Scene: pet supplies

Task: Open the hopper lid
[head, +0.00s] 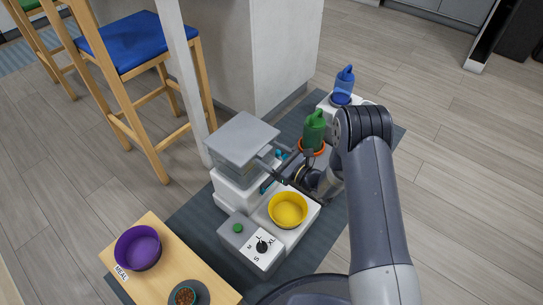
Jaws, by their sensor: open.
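The hopper lid (243,138) is a flat grey slab on top of the clear hopper (236,167), and it looks shut. The hopper sits on a white feeder body (231,192). My gripper (272,171) is at the right front edge of the lid, with its dark fingers reaching left toward it. The fingers are apart and hold nothing that I can see. I cannot tell whether a finger touches the lid's edge. My arm comes in from the right and hides part of the area behind the gripper.
A yellow bowl (288,209) sits on the feeder's white base below my gripper. A dial panel (262,246) is in front. A green bottle (314,130) and a blue bottle (344,84) stand behind. A wooden table (205,276) with a purple bowl (138,248) is at front left. A white post (184,75) rises behind the hopper.

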